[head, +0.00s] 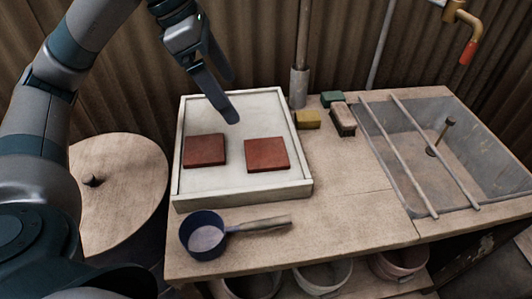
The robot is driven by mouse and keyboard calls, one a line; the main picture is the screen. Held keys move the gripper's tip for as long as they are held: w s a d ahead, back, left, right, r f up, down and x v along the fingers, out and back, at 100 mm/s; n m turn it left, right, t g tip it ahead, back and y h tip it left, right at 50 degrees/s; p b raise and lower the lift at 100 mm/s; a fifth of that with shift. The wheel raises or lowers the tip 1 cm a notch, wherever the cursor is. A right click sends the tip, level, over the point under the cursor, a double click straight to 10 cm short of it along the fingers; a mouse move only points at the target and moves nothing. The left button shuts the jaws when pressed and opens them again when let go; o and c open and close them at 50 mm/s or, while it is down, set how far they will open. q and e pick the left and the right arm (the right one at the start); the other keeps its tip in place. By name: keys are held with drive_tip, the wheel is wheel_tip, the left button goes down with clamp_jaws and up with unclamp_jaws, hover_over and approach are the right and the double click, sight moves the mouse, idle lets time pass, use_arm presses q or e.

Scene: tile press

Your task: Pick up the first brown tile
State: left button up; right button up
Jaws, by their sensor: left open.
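Two reddish-brown square tiles lie flat in a shallow white tray (243,192) on the wooden table. The left brown tile (204,150) is near the tray's left wall. The right brown tile (267,155) is right of the tray's middle, with a gap between the two. My left gripper (228,98) comes in from the top left and hangs over the back part of the tray, above and behind the tiles. It is open, holds nothing and appears apart from both tiles. My right gripper does not show.
A dark blue saucepan (203,239) stands in front of the tray. Yellow (308,120) and green (332,98) sponges and a brush (342,119) lie right of it. A sink (460,150) with two rods across it is at right. A pole (299,85) rises behind the tray.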

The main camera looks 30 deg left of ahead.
use_arm(q)
approach(266, 152)
drive_tip(key=shift+w+b+x, duration=0.25)
drive_tip(key=shift+b+x, duration=0.05)
drive_tip(key=shift+x, duration=0.9)
drive_tip(key=shift+a, duration=0.15)
drive_tip(key=shift+s+x, duration=0.2)
drive_tip(key=shift+x, duration=2.4)
drive_tip(key=c, duration=1.3)
wheel_tip(266, 152, up, 4)
drive_tip(key=shift+r, duration=0.15)
drive_tip(key=w+d+r, duration=0.1)
drive_tip(key=d+r, duration=0.1)
drive_tip(key=d, duration=0.1)
drive_tip(key=w+d+r, duration=0.1)
drive_tip(key=d+r, duration=0.1)
drive_tip(key=d, duration=0.2)
drive_tip(key=w+d+r, duration=0.1)
drive_tip(key=d+r, duration=0.1)
drive_tip(key=d, duration=0.2)
drive_tip(key=shift+w+d+r, duration=0.15)
drive_tip(key=shift+w+r, duration=0.15)
drive_tip(key=shift+r, duration=0.1)
